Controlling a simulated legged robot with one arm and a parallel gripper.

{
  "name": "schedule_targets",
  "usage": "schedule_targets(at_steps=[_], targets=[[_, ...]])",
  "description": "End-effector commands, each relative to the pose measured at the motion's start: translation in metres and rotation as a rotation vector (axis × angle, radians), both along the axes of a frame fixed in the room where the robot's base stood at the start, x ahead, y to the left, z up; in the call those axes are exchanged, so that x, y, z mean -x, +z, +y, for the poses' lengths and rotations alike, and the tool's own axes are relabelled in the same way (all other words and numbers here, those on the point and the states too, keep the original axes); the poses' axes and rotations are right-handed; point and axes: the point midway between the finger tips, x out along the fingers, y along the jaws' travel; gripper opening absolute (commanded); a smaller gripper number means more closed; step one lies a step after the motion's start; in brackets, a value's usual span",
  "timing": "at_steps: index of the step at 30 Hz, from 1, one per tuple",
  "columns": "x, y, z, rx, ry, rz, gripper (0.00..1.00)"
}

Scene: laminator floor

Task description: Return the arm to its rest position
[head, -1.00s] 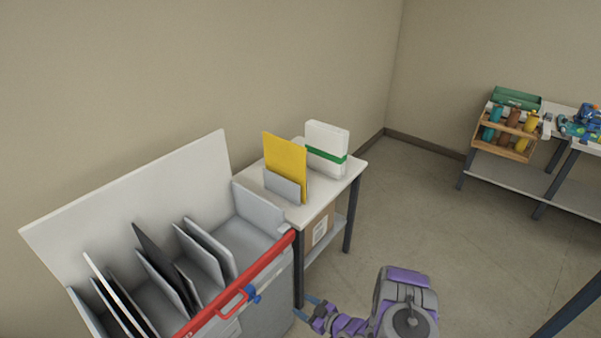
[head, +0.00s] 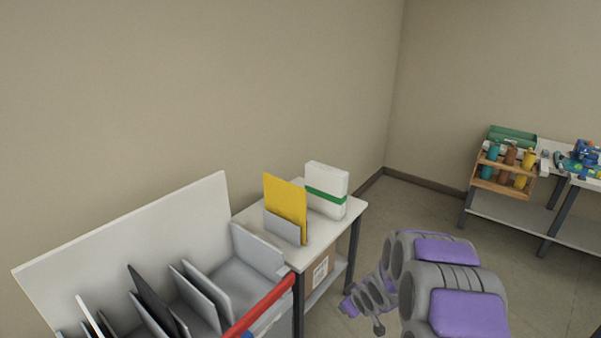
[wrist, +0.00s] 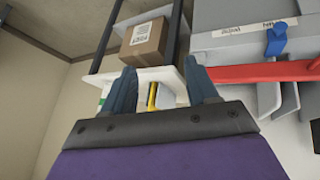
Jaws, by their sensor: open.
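My arm, purple and grey, shows at the bottom right of the head view, folded in beside the small white table. My gripper (wrist: 162,92) shows in the wrist view with its two blue-grey fingers spread apart and nothing between them. It is open and empty. In the head view the fingers cannot be made out. The wrist picture looks upside down, with the table edge, a cardboard box and the red rail beyond the fingers.
A grey laminator cart (head: 255,252) with a red rail (head: 262,303) and several upright panels stands at left. The small table (head: 347,209) holds a yellow sheet (head: 285,205) and a white box (head: 327,178). A cardboard box (wrist: 144,42) sits below. A workbench (head: 515,212) stands at right; floor between is clear.

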Motion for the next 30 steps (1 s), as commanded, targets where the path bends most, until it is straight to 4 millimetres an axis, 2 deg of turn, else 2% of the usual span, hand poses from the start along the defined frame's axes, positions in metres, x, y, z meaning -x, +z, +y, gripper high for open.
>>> schedule_targets(at_steps=[1, 3, 8, 14, 21, 30], targets=[[0.009, 0.017, -0.005, 0.015, -0.030, 0.019, 0.58], [0.024, 0.036, -0.011, 0.035, -0.074, 0.053, 0.58], [0.064, 0.076, -0.024, 0.066, -0.177, 0.135, 0.58], [0.128, 0.121, -0.032, 0.082, -0.303, 0.245, 0.58], [0.216, 0.166, -0.031, 0.073, -0.441, 0.384, 0.58], [0.340, 0.206, -0.013, 0.026, -0.580, 0.575, 0.58]])
